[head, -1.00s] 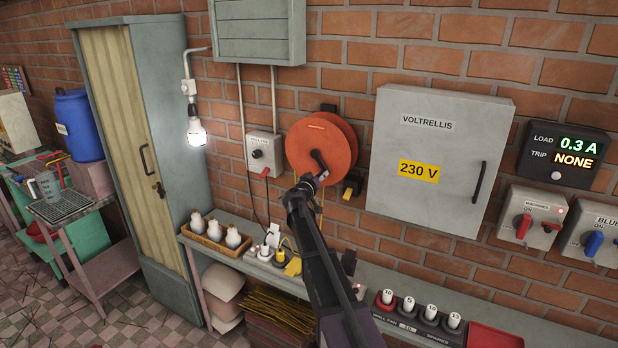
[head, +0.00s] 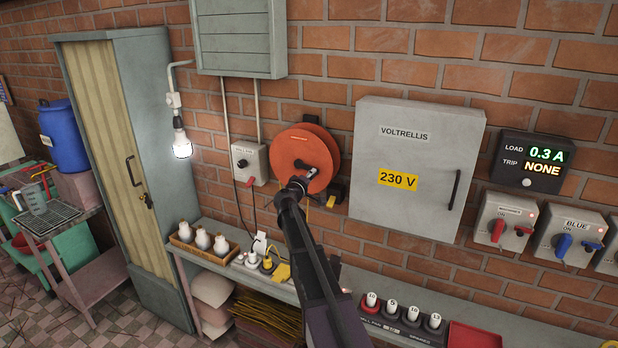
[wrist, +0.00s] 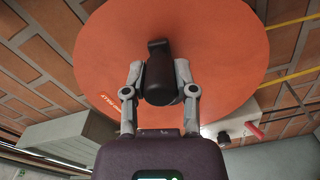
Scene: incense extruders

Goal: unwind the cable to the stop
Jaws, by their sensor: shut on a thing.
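The orange cable reel (head: 303,150) is mounted on the brick wall, left of the grey cabinet. It fills the middle of the wrist view (wrist: 225,60). Its black crank handle (wrist: 158,75) sits between the two fingers of my gripper (wrist: 160,85), which is shut on it. In the head view my gripper (head: 302,184) reaches the lower part of the reel and hides most of the handle. A yellow cable (wrist: 295,76) runs away from the reel in the wrist view. How much cable is wound cannot be seen.
The grey 230 V cabinet (head: 415,165) is right of the reel, and a small switch box (head: 249,163) is left. Below, a shelf (head: 215,262) carries a bulb basket (head: 203,248), plugs and numbered fuses (head: 412,318). A lit bulb (head: 181,145) hangs at left.

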